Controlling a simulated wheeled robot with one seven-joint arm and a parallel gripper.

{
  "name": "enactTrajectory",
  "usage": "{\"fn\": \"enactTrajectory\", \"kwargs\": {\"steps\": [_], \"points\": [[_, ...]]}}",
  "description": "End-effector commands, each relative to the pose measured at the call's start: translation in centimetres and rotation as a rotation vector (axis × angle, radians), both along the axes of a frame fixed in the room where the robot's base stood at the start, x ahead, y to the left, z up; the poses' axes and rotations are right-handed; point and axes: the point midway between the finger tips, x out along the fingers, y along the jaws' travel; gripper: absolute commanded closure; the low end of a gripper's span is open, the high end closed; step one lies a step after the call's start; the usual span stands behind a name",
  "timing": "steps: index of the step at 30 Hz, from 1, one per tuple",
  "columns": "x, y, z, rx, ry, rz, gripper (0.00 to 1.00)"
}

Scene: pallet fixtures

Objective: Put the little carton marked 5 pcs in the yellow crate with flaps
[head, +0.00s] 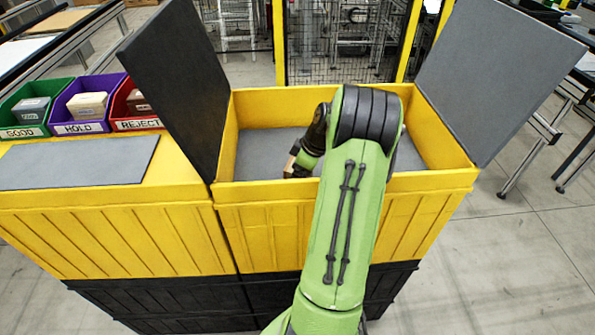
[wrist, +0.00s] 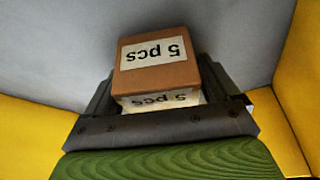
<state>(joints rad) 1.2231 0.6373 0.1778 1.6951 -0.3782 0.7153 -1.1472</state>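The little brown carton (wrist: 156,77) has white "5 pcs" labels and sits between the two dark fingers of my gripper (wrist: 158,92) in the wrist view. The fingers lie against its sides, so my gripper appears shut on it. The yellow crate with flaps (head: 348,191) stands in the middle of the head view, its dark grey flaps swung open. My gripper is inside the crate's opening, toward the left half, mostly hidden by my arm. The wrist view shows the crate's grey floor (wrist: 50,50) and yellow walls (wrist: 301,80) around it. I cannot tell whether the carton touches the floor.
Green (head: 31,108), purple (head: 90,104) and red (head: 136,105) bins marked GOOD, HOLD and REJECT stand at the left, with small boxes inside. A grey panel (head: 78,163) lies on the yellow top beside the crate. The crate's raised left flap (head: 177,80) stands between.

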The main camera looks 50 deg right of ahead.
Motion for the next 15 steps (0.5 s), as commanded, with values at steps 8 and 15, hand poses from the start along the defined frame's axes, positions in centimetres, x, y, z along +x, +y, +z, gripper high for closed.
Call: {"fn": "enactTrajectory", "kwargs": {"steps": [8,15], "points": [[0.0,0.0,0.1,0.0,0.0,0.0,0.02],[-0.9,-0.4,3.1,-0.004,-0.001,-0.003,0.02]]}}
